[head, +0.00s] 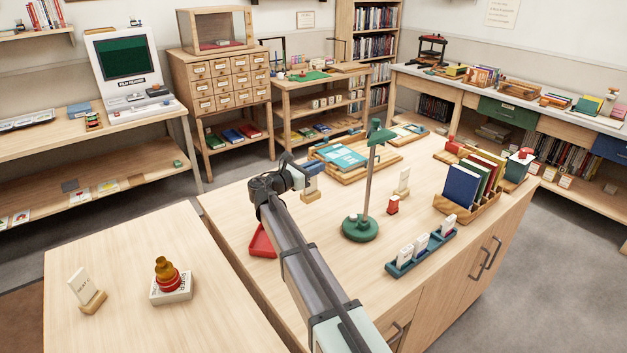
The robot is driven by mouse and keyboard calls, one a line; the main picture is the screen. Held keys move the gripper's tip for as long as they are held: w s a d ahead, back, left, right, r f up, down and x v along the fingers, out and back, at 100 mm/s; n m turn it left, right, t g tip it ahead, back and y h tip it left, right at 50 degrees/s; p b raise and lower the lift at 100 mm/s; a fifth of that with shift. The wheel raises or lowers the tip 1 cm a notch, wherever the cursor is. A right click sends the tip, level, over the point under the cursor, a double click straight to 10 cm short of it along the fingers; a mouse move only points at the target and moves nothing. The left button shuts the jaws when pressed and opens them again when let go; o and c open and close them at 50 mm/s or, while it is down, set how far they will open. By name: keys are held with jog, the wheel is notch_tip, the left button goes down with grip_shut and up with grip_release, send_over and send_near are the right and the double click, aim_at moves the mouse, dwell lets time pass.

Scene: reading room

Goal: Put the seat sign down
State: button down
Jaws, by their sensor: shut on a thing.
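My gripper (309,179) is over the far left part of the central table, beyond the bend of my arm. It is shut on a small sign with a pale wooden foot (311,196), which I take to be the seat sign. The gripper hides most of the sign's face. I cannot tell whether the foot touches the table top. A similar white sign on a wooden foot (403,182) stands on the central table to the right. Another white sign with lettering (80,287) stands on the near left table.
A blue card rack (405,265), a wooden book rack (470,212) and a wooden tray (385,159) take up other table space.

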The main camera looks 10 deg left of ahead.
jog(key=shift+r, duration=0.85)
jog(key=s+a+n+t+y, duration=0.2)
jog(key=a+n+y, duration=0.5)
jog(key=a, duration=0.4)
jog(key=s+a+n+t+y, duration=0.15)
jog(key=a+n+y, duration=0.25)
jog(key=a+y, duration=0.7)
jog(key=s+a+n+g+y, duration=0.3)
jog(key=s+a+n+y, duration=0.4)
jog(key=a, duration=0.4)
jog(key=s+a+n+g+y, duration=0.3)
jog(key=s+a+g, duration=0.3)
jog(key=s, duration=0.4)
notch_tip(320, 180, down, 10)
jog(key=s, duration=0.1)
jog(key=shift+n+g+y, duration=0.3)
jog(key=shift+n+g, duration=0.1)
jog(key=shift+g, duration=0.05)
jog(key=shift+s, duration=0.1)
